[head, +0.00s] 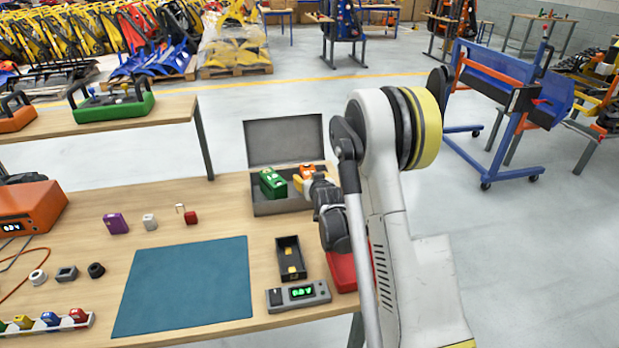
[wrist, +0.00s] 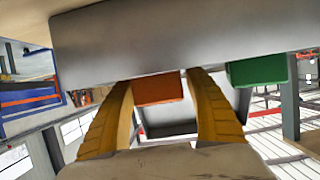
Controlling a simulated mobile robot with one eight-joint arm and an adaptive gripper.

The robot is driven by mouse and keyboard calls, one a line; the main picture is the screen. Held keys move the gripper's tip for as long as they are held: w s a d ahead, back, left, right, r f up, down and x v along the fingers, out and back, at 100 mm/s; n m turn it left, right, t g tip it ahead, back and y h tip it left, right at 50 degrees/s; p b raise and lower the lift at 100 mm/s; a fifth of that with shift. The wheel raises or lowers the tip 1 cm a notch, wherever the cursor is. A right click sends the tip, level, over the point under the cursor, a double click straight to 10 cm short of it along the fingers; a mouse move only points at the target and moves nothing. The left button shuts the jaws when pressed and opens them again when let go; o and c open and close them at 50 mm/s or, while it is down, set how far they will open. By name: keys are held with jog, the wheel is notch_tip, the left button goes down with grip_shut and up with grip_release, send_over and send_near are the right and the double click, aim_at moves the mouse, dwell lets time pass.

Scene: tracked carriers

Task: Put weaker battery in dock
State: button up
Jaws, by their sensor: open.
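A green battery (head: 271,183) and an orange battery (head: 307,170) stand in an open grey case (head: 284,207). My gripper (head: 303,182) is at the case beside the orange battery, partly covering it. In the wrist view my open yellow fingers (wrist: 163,108) have the orange battery (wrist: 158,88) between them; I cannot tell whether they touch it. The green battery (wrist: 257,70) is to the right, outside the fingers. A black open-topped holder with yellow contacts, seemingly the dock (head: 290,271), stands empty in front of the case. A grey meter (head: 298,295) with a green display is nearer.
A teal mat (head: 185,288) lies left of the dock. Purple, white and red small blocks stand behind it. An orange device (head: 30,212) and a rack of coloured pieces (head: 45,323) are at left. A red object (head: 342,270) is partly hidden by my arm.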

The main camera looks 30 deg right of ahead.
jog(key=s+a+r+n+g+y+p, duration=0.1)
jog(key=s+a+r, duration=0.6)
jog(key=s, duration=0.2)
jog(key=s+a+r+n+g+y+p, duration=0.1)
jog(key=s+a+r+g+y, duration=0.1)
jog(key=s+a+r, duration=0.7)
jog(key=s+a+g, duration=0.1)
jog(key=s+a, duration=0.2)
jog(key=s, duration=0.7)
jog(key=s+a+n+g, duration=0.1)
jog(key=s+a+g, duration=0.1)
jog(key=s, duration=0.8)
jog(key=shift+a+r+y, duration=0.25)
jog(key=shift+a+y, duration=0.15)
jog(key=shift+a, duration=0.05)
